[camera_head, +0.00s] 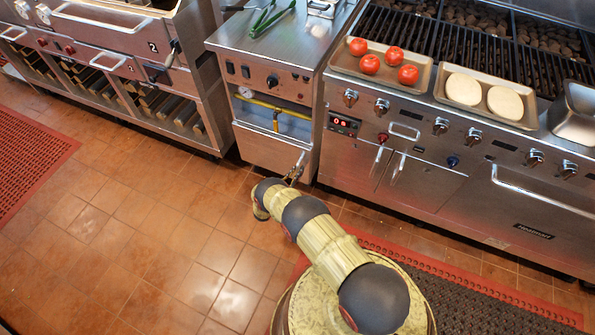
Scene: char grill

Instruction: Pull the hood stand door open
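A narrow steel stand (275,75) is built in left of the grill. The plain steel door (262,150) low on its front looks shut. I take this to be the hood stand door. My gripper (297,168) is at the right edge of this door, where a handle may be. The gripper is small and partly hidden by my arm, so I cannot tell whether its fingers hold anything or touch the door.
Above the door is an opening with a yellow pipe (272,106). Green tongs (272,18) lie on the stand's top. The grill, with a tray of tomatoes (430,72), is to the right. A fryer row (120,60) is left. Tiled floor (150,215) in front is clear.

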